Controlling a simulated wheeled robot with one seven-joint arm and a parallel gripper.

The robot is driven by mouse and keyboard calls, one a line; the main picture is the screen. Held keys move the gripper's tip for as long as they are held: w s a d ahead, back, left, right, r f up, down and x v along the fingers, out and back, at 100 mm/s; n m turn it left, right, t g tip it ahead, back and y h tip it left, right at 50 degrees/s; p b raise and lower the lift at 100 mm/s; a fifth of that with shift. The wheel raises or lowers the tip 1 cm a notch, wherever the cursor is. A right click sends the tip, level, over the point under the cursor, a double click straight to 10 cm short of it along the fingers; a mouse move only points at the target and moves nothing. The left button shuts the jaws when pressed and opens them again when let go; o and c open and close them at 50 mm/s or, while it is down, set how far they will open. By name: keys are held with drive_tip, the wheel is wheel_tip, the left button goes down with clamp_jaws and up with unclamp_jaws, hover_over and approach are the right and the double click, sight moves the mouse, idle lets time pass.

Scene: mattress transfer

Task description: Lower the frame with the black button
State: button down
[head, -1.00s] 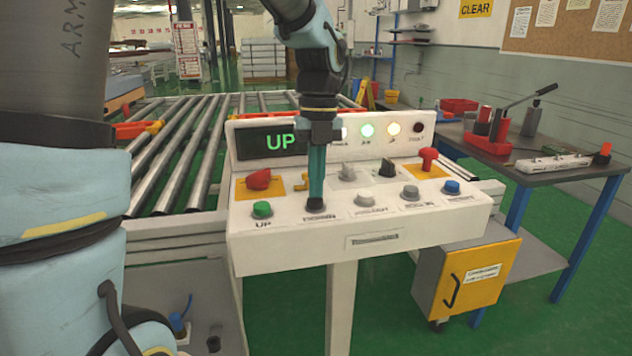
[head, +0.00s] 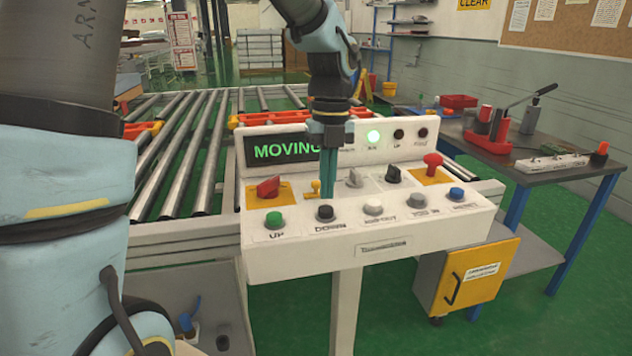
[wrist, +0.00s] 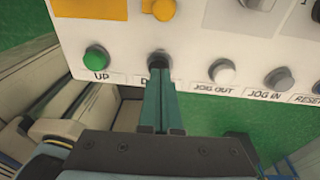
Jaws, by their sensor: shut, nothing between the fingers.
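The black button (head: 325,212), labelled DOWN, is on the white control panel (head: 290,258), right of the green UP button (head: 274,220). It is partly hidden by my fingertips in the wrist view (wrist: 159,57). My gripper (head: 328,197) is shut and empty, pointing down with its tips just above or behind the black button. I cannot tell whether they touch it. The panel display (head: 283,150) reads MOVING in green, its end hidden by my gripper.
A red knob (head: 268,188), a yellow key switch (head: 314,187) and a red mushroom button (head: 433,162) stand up from the panel. White JOG OUT (wrist: 221,72) and other buttons lie to the right. A roller conveyor (head: 180,150) is behind, a workbench (head: 560,170) at right.

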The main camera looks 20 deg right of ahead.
wheel_tip(320, 180, up, 11)
drive_tip(key=w+b, duration=0.1)
drive_tip(key=shift+d+f+b, duration=0.2)
drive_tip(key=shift+d+b, duration=0.15)
drive_tip(key=shift+d, duration=0.05)
drive_tip(key=shift+w, duration=0.1)
drive_tip(key=w+a+f+n, duration=0.1)
drive_tip(key=a+f+n, duration=0.2)
drive_tip(key=a+n, duration=0.2)
drive_tip(key=w+a+f+n, duration=0.1)
drive_tip(key=a+f+n, duration=0.2)
drive_tip(key=a+n, duration=0.2)
drive_tip(key=w+a+f+n+t, duration=0.1)
drive_tip(key=w+a+f+n, duration=0.1)
drive_tip(key=a+n, duration=0.4)
drive_tip(key=shift+w+f+n+h, duration=0.1)
drive_tip(key=shift+f+n+h, duration=0.1)
drive_tip(key=shift+f+n, duration=0.4)
drive_tip(key=shift+f+n+h, duration=0.2)
drive_tip(key=shift+f+n, duration=0.05)
drive_tip(key=shift+n, duration=0.55)
drive_tip(key=s+a+f+n+t, duration=0.1)
drive_tip(key=s+a+f+n, duration=0.1)
drive_tip(key=a+n, duration=0.4)
drive_tip(key=s+a+f+n, duration=0.2)
drive_tip(key=a+f+n, duration=0.2)
drive_tip(key=a+n, duration=0.3)
drive_tip(key=shift+a+f+n+t, duration=0.15)
drive_tip(key=shift+a+n+t, duration=0.2)
drive_tip(key=shift+n, duration=1.95)
